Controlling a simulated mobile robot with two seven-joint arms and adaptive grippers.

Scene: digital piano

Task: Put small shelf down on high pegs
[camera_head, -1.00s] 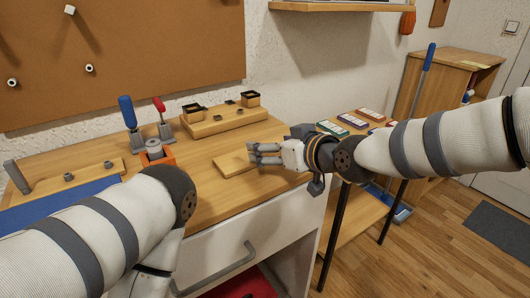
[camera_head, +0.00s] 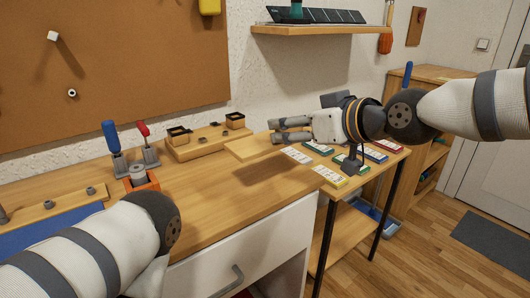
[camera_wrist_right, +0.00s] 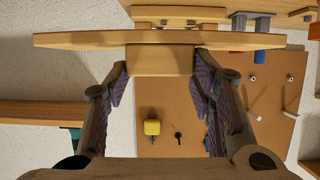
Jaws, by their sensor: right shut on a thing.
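The small shelf (camera_head: 250,148) is a flat light-wood board. My right gripper (camera_head: 282,130) is shut on it and holds it raised above the worktop, with a shadow below. In the right wrist view the finger pads sit either side of a wooden block (camera_wrist_right: 160,60) joined to the long board (camera_wrist_right: 90,39). White pegs stick out of the brown wall board, an upper one (camera_head: 53,36) and a lower one (camera_head: 72,93); several also show in the right wrist view (camera_wrist_right: 253,78). My left arm is at the lower left; its gripper is out of view.
A wooden block with black-topped holders (camera_head: 207,137) stands at the back of the worktop. Blue and red-handled tools (camera_head: 110,136) stand left of it. A wall shelf (camera_head: 320,30) is above right. Coloured cards (camera_head: 330,175) lie on the side table. The middle worktop is clear.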

